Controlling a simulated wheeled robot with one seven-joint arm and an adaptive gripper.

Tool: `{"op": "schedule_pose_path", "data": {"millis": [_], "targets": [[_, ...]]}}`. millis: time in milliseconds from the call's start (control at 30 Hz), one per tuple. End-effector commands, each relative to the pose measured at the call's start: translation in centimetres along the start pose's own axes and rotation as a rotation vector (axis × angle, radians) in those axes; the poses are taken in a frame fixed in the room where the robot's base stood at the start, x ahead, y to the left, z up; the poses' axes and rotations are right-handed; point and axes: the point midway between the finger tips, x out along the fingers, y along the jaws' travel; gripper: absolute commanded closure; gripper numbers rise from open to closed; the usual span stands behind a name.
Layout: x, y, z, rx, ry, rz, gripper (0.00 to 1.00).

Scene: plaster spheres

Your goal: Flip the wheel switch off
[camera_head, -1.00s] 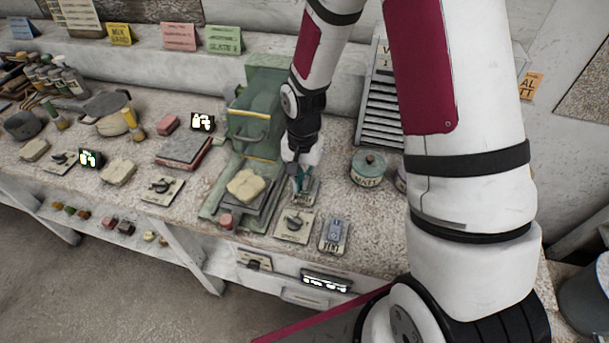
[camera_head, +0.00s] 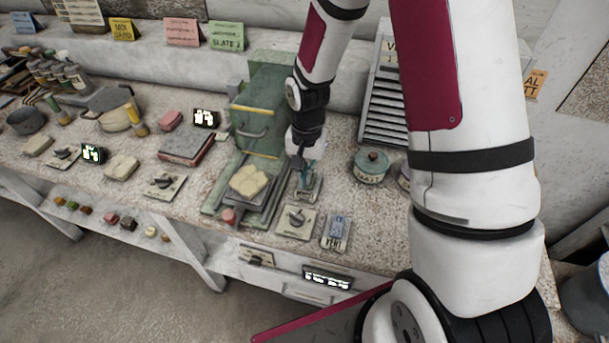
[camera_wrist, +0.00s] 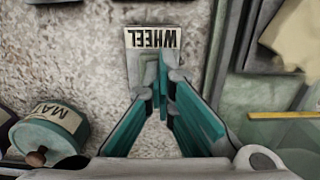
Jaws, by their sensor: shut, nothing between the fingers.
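The wheel switch is a small plate with a white label reading WHEEL (camera_wrist: 153,38), upside down at the top middle of the wrist view. In the head view the wheel switch (camera_head: 307,194) sits on the counter just right of the green machine. My gripper (camera_wrist: 164,78) has its teal fingers together at the tips, with nothing between them. The fingertips are over the lower part of the switch plate and hide its lever, so I cannot tell its position or whether they touch. In the head view my gripper (camera_head: 309,170) is right above the switch.
A green machine (camera_head: 258,115) with a pale block (camera_head: 249,181) stands left of the switch. A lidded tin (camera_head: 371,167) is to the right. A lever switch (camera_head: 296,221) and a VENT switch (camera_head: 337,232) lie in front, near the counter edge.

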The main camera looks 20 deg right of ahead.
Motion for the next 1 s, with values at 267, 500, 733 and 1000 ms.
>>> {"op": "schedule_pose_path", "data": {"millis": [267,500,733,1000], "targets": [[-1.8,0.9,-0.1,0.008,0.007,0.001,1.0],[-6.5,0.9,0.3,0.002,0.01,-0.003,1.0],[-11.2,0.8,0.4,0.002,0.008,-0.003,1.0],[-13.9,0.8,0.5,-0.001,0.005,-0.001,1.0]]}}
